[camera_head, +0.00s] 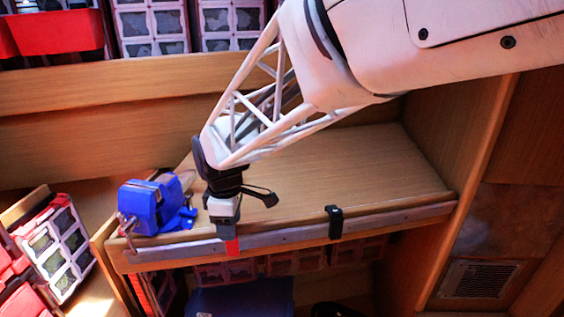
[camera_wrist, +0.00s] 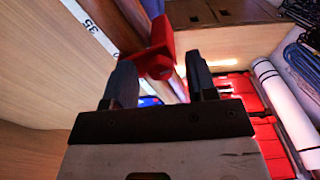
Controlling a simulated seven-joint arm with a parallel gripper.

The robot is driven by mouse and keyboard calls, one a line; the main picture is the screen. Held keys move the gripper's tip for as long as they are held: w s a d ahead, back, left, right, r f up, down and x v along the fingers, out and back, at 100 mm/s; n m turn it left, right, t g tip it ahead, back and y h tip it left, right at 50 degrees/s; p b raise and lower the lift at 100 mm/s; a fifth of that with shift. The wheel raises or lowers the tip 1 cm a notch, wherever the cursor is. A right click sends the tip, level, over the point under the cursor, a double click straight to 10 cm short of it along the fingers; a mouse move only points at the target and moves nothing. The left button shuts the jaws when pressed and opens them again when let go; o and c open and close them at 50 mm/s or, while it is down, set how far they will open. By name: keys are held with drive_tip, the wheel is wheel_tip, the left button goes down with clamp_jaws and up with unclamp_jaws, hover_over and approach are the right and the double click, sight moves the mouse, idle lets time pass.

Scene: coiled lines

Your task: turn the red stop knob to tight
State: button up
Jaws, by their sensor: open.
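The red stop knob (camera_wrist: 157,52) shows in the wrist view just beyond and between my fingertips. It has a block-like red body with a taller part rising behind. In the head view only a small red part of the stop knob (camera_head: 232,247) shows at the bench's front rail, below my gripper (camera_head: 229,228). My gripper (camera_wrist: 160,72) is open, its two dark fingers to the left and right of the knob. I cannot tell whether either finger touches it. The knob's far side is hidden, and no tight mark can be made out.
A grey metal rail (camera_head: 285,237) runs along the bench's front edge, with a black clamp (camera_head: 334,221) to the right. A blue vise (camera_head: 150,204) stands close on the left. The bench top (camera_head: 350,165) behind is clear.

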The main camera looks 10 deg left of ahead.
drive_tip(key=shift+c, duration=0.5)
drive_tip(key=c, duration=0.8)
drive_tip(key=shift+c, duration=0.2)
drive_tip(key=shift+m, duration=0.4)
drive_tip(key=m, duration=0.7)
drive_tip(key=shift+m, duration=0.4)
drive_tip(key=m, duration=0.4)
drive_tip(key=shift+m, duration=0.3)
drive_tip(key=m, duration=0.4)
drive_tip(key=shift+m, duration=0.4)
